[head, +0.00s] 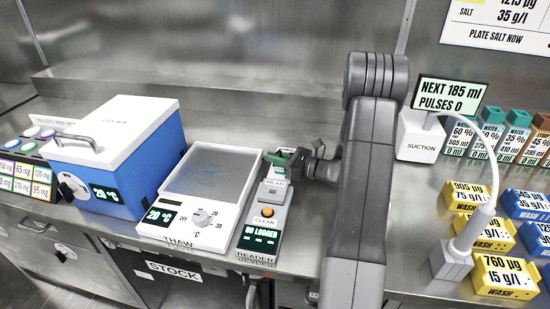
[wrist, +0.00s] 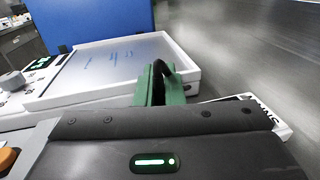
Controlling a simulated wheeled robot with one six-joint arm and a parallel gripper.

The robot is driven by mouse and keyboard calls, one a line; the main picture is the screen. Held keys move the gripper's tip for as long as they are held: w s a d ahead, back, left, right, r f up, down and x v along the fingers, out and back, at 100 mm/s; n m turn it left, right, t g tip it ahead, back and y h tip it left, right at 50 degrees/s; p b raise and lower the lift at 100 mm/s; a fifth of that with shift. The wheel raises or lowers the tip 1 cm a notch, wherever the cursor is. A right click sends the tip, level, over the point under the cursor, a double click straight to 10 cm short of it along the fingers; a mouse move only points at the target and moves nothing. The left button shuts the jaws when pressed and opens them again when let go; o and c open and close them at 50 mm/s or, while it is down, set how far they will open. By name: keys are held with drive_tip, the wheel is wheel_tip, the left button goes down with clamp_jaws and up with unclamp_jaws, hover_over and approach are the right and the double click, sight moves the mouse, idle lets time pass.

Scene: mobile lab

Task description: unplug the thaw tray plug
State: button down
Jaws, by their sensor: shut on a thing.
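The thaw tray (head: 176,228) is a white unit with a grey glassy top, a dial and a display reading 20 °C. Its right edge also shows in the wrist view (wrist: 62,98). I cannot tell whether the plug is still seated.
The reader (head: 261,240) with an orange button stands right of the tray. A blue box with a white lid (head: 125,130) stands left. A suction unit (head: 418,138), a grey holder (head: 450,262) and yellow and blue wash blocks (head: 505,276) are on the right. A steel wall runs behind.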

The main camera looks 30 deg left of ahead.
drive_tip(key=shift+r+p, duration=0.35)
drive_tip(key=shift+r, duration=0.25)
drive_tip(key=shift+r+p, duration=0.95)
drive_tip(key=shift+r, duration=0.55)
